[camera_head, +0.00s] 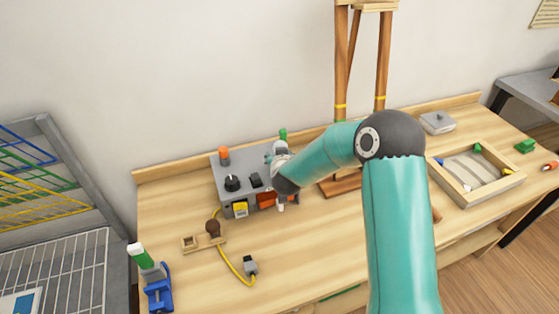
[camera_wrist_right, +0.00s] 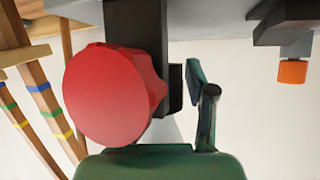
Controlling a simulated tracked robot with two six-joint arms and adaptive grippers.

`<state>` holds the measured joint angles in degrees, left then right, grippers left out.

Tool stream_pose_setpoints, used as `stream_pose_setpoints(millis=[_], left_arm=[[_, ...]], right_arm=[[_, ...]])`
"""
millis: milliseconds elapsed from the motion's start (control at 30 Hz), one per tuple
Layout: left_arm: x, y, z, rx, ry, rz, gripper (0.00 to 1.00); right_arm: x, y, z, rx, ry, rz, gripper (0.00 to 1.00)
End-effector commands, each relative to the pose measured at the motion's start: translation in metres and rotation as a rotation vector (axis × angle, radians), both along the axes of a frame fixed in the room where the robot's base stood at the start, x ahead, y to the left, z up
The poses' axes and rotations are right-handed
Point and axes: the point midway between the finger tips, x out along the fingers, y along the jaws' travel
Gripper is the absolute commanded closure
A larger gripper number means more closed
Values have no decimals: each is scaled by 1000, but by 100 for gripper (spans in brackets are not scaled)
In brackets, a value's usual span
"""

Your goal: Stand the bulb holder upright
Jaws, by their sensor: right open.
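The bulb holder seems to be the small wooden piece (camera_head: 196,242) with a dark brown round part, at the left front of the grey control box; I cannot clearly tell its pose. A yellow cable runs from near it to a grey plug (camera_head: 249,265). My right gripper (camera_head: 274,156) is over the control box, away from the holder, and open. In the right wrist view a large red knob (camera_wrist_right: 112,95) is close in front of the gripper and hides part of it; one finger shows right of the knob. I cannot tell whether they touch. My left gripper is out of view.
The grey control box (camera_head: 228,200) carries an orange knob (camera_head: 224,154) and a black knob (camera_head: 232,183). A blue clamp (camera_head: 159,295) stands at the front left. A wooden sand tray (camera_head: 482,196) is at right.

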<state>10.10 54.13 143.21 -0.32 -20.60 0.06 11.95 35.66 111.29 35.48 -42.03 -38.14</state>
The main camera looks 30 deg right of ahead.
Motion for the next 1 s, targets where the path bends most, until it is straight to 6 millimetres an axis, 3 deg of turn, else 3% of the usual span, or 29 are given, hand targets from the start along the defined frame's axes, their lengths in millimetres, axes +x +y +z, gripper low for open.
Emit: stream_pose_setpoints(millis=[600,1000], left_arm=[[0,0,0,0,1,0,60],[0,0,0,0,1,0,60]], right_arm=[[-77,43,51,0,-1,3,45],[-88,48,57,1,1,1,45]])
